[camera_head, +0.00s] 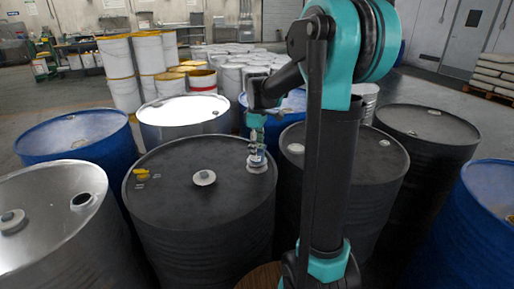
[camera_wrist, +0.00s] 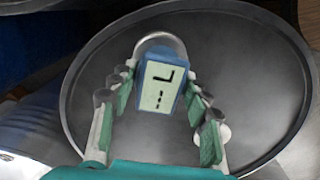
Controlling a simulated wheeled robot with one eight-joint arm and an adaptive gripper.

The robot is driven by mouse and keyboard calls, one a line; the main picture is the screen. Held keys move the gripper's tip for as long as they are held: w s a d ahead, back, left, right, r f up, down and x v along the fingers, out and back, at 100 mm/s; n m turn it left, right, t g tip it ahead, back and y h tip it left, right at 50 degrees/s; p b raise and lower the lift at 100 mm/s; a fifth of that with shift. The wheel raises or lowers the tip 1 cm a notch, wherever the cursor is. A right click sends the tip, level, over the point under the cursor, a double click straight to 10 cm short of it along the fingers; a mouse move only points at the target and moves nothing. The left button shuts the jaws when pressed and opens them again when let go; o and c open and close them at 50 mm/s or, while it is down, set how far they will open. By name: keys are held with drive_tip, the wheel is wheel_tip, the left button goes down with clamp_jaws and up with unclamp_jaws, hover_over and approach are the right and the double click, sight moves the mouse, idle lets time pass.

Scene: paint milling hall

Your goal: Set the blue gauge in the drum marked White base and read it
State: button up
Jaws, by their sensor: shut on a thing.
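The blue gauge (camera_wrist: 161,82) has a pale display with a dark angular mark and a row of short dashes; I see no number. My gripper (camera_wrist: 158,101) is shut on it, one green-padded finger on each side. In the head view my gripper (camera_head: 257,136) and the gauge (camera_head: 258,156) are at the right part of a dark drum's lid (camera_head: 200,210). A pale round fitting (camera_head: 258,168) shows right below the gauge. I cannot tell how far the gauge sits in it. No drum marking is readable, so I cannot tell which is White base.
The dark lid has a white cap (camera_head: 204,177) and a small yellow item (camera_head: 142,173). Drums crowd around: a steel one (camera_head: 55,215) at left, blue ones (camera_head: 75,135) and other dark ones (camera_head: 430,130). White pails (camera_head: 117,60) stand behind. Open floor lies at far right.

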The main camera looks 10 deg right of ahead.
drive_tip(key=shift+f, duration=0.4)
drive_tip(key=o, duration=1.6)
drive_tip(key=shift+r, duration=0.1)
wheel_tip(320, 180, up, 12)
drive_tip(key=shift+s, duration=0.1)
